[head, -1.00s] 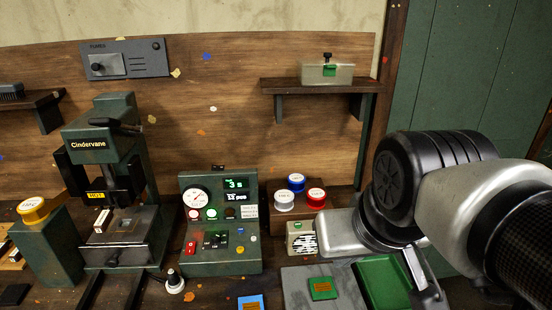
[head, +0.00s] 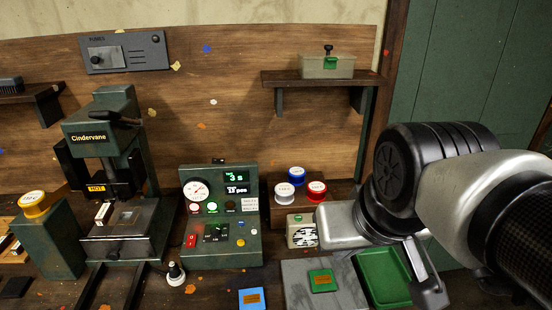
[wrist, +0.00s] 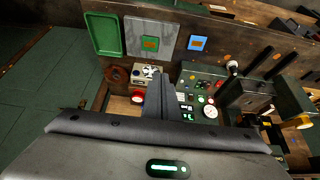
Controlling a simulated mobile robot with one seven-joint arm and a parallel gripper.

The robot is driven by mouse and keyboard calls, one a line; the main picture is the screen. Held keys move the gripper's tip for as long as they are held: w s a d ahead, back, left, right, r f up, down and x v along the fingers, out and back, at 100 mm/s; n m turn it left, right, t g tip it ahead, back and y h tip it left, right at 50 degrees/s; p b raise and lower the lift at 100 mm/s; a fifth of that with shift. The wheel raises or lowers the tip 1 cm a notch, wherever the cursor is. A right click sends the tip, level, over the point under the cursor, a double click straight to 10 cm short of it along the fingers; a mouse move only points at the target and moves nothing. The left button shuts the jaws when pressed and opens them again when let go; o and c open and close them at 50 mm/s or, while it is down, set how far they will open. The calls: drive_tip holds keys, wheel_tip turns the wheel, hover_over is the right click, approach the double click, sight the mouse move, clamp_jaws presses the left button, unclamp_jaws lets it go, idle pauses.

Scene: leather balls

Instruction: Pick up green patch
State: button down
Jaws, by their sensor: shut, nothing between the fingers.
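The green patch (head: 322,281), with a brown label at its middle, lies flat on a grey plate (head: 298,297) at the front of the bench in the head view. It also shows in the wrist view (wrist: 150,43), near the top. My gripper (wrist: 161,78) is shut and empty in the wrist view, its fingers together below the patch in the picture and apart from it. In the head view my arm comes in from the right, and the fingertips are hard to make out there.
A green tray (head: 384,279) lies right of the plate, and a blue patch (head: 251,299) lies to its left. A control box (head: 220,217) and a press marked Cindervane (head: 112,190) stand further left. Coloured spools (head: 296,176) stand behind the plate.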

drive_tip(key=c, duration=1.9)
unclamp_jaws()
drive_tip(key=shift+w, duration=0.2)
drive_tip(key=shift+c, duration=0.2)
drive_tip(key=o, duration=1.4)
drive_tip(key=w+f+g, duration=0.1)
drive_tip(key=w, duration=0.2)
drive_tip(key=w+d+f, duration=0.1)
drive_tip(key=w, duration=0.2)
drive_tip(key=w+f+g, duration=0.1)
drive_tip(key=w, duration=0.2)
drive_tip(key=shift+w+d+f+g, duration=0.1)
drive_tip(key=shift+d+f+g, duration=0.1)
drive_tip(key=shift+g, duration=0.1)
drive_tip(key=shift+c, duration=0.2)
drive_tip(key=g+p, duration=0.1)
drive_tip(key=g, duration=0.2)
hover_over(322, 278)
drive_tip(key=f, duration=2.4)
drive_tip(key=shift+s+a+f, duration=0.1)
drive_tip(key=shift+s+f, duration=0.25)
drive_tip(key=shift+f, duration=0.05)
drive_tip(key=shift+w+f+p, duration=0.15)
drive_tip(key=shift+f+p, duration=0.15)
drive_tip(key=shift+f, duration=1.1)
drive_tip(key=shift+w+f+p, duration=0.1)
drive_tip(key=shift+f+p, duration=0.2)
drive_tip(key=shift+f, duration=1.05)
